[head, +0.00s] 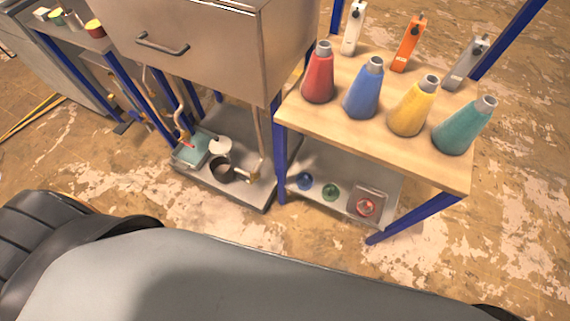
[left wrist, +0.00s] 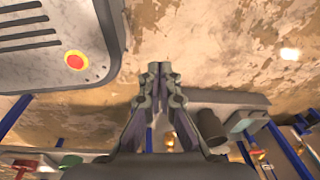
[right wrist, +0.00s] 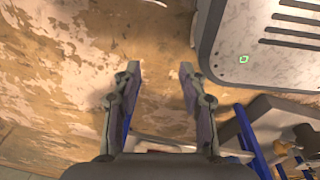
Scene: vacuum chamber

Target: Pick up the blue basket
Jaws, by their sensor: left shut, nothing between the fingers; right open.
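No object that I can clearly name a blue basket shows. The nearest match is a small teal open box (head: 190,149) on the low grey platform left of centre in the head view. A teal object also shows at the right in the left wrist view (left wrist: 240,121); I cannot tell if it is the same box. My left gripper (left wrist: 159,68) is shut and empty, with bare floor beyond its tips. My right gripper (right wrist: 160,70) is open and empty over the floor. Neither gripper shows in the head view.
A wooden-topped table (head: 340,110) carries red, blue (head: 364,90), yellow and teal cones. Its lower shelf (head: 345,178) holds small round items. A metal cabinet (head: 190,45) stands above the low platform (head: 235,185). Blue posts stand between them. Floor in front is clear.

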